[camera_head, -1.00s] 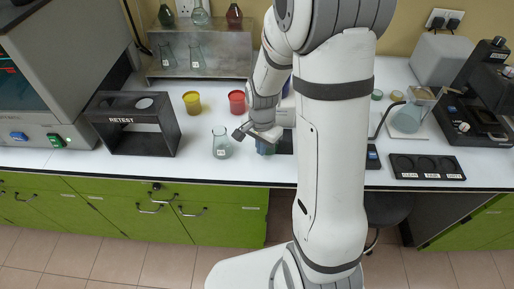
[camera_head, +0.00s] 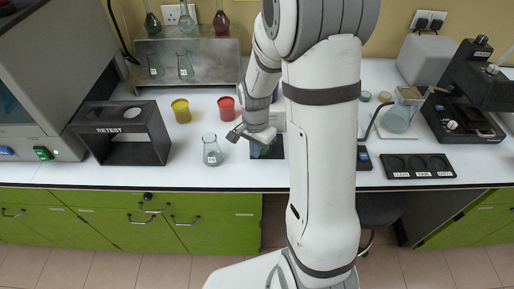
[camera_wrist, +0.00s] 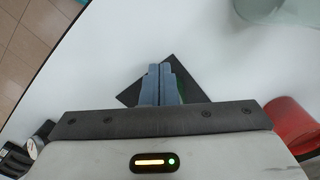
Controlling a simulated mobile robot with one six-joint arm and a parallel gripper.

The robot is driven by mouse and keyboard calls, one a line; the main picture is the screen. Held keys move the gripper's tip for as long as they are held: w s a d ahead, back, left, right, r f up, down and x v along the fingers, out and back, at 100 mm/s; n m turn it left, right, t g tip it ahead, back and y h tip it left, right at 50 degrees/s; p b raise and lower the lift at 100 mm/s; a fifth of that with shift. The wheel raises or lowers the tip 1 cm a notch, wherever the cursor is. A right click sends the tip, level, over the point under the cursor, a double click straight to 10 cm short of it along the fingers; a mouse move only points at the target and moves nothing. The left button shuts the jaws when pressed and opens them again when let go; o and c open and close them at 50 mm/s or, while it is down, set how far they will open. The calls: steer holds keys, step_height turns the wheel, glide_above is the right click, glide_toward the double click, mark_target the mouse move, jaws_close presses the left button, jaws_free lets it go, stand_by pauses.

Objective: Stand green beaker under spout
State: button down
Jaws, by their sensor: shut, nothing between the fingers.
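My gripper (camera_wrist: 160,100) shows in the wrist view with its blue-grey fingers together and nothing held between them. The fingers point at a dark square pad (camera_wrist: 192,82) on the white bench; a small bit of green shows beside them, too covered to identify. In the head view the gripper (camera_head: 257,150) is low over the dark pad (camera_head: 271,157), left of my forearm. A clear beaker with greyish contents (camera_head: 212,153) stands upright to its left, apart from it. I cannot make out the green beaker for certain. The spout is not clearly visible; my arm covers much of that area.
A red cup (camera_head: 227,108) and a yellow cup (camera_head: 181,111) stand behind. A black labelled tray (camera_head: 418,166) and flask (camera_head: 397,119) are at right.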

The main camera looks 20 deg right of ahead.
steer(key=s+a, duration=0.2)
steer(key=shift+a, duration=0.3)
step_height(320, 180, up, 10)
steer(key=shift+b, duration=0.4)
steer(key=shift+s, duration=0.1)
steer(key=s+r+n+t, duration=0.1)
steer(key=s+r+n, duration=0.2)
steer(key=s+n, duration=0.2)
steer(key=s+r+n+t, duration=0.2)
steer(key=s+r+n, duration=0.2)
steer(key=s, duration=0.5)
steer(key=shift+d+r+n, duration=0.15)
steer(key=shift+d+n, duration=0.2)
steer(key=shift+n, duration=0.45)
steer(key=c, duration=2.2)
jaws_free()
